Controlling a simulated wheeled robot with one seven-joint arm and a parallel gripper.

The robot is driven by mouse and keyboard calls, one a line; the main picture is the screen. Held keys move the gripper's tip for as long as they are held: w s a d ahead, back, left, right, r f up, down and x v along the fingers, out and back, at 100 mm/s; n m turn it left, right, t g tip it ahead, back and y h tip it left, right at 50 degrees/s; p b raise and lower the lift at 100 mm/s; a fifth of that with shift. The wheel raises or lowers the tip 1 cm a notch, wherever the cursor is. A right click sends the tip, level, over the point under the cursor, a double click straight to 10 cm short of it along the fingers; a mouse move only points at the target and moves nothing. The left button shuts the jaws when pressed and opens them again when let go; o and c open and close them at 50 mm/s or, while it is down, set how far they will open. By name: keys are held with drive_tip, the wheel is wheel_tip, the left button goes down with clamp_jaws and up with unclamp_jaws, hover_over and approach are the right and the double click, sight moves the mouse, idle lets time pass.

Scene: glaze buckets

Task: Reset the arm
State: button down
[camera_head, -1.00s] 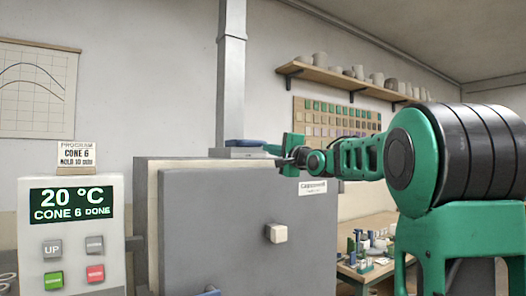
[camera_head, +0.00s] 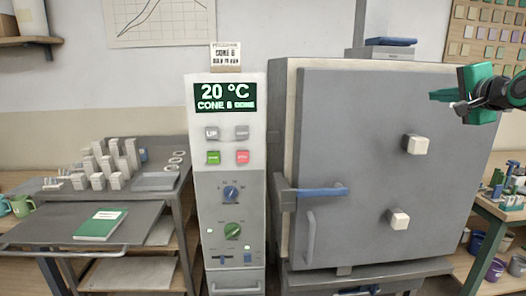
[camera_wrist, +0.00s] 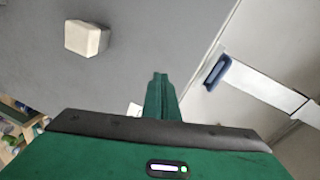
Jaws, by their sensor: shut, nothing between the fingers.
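My gripper (camera_head: 445,97) is at the upper right of the head view, in front of the upper right part of the grey kiln door (camera_head: 345,130). In the wrist view its green fingers (camera_wrist: 159,95) are together with nothing between them. The door appears closed, with a blue-handled latch (camera_head: 320,191) at its left edge and two pale knobs, an upper one (camera_head: 415,144) and a lower one (camera_head: 398,219). One pale knob also shows in the wrist view (camera_wrist: 87,38).
A control panel (camera_head: 223,150) reading 20 °C stands left of the kiln. A metal cart (camera_head: 150,210) with a green book (camera_head: 101,224) and several pale pieces is further left. A bench (camera_head: 503,212) with small items stands at the right.

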drive_tip(key=s+a+f+n+g, duration=0.1)
drive_tip(key=s+f+n+g, duration=0.25)
drive_tip(key=s+f, duration=0.65)
drive_tip(key=s+a+f+n+g, duration=0.2)
drive_tip(key=s+f+g, duration=0.35)
drive_tip(key=f, duration=0.75)
drive_tip(key=s+a+f+n+g, duration=0.1)
drive_tip(key=s+f+g, duration=0.1)
drive_tip(key=s+f, duration=0.2)
drive_tip(key=s+a+f+n+g, duration=0.1)
drive_tip(key=s+a+f+g, duration=0.1)
drive_tip(key=s, duration=0.9)
drive_tip(key=s+a+f+n+g+y, duration=0.1)
drive_tip(key=s+a+f+g, duration=0.1)
drive_tip(key=s+f, duration=0.4)
drive_tip(key=shift+s+n+g, duration=0.35)
drive_tip(key=shift+s+g, duration=0.3)
drive_tip(key=shift+g, duration=0.05)
drive_tip(key=shift+w+f, duration=0.2)
drive_tip(key=shift+w, duration=0.45)
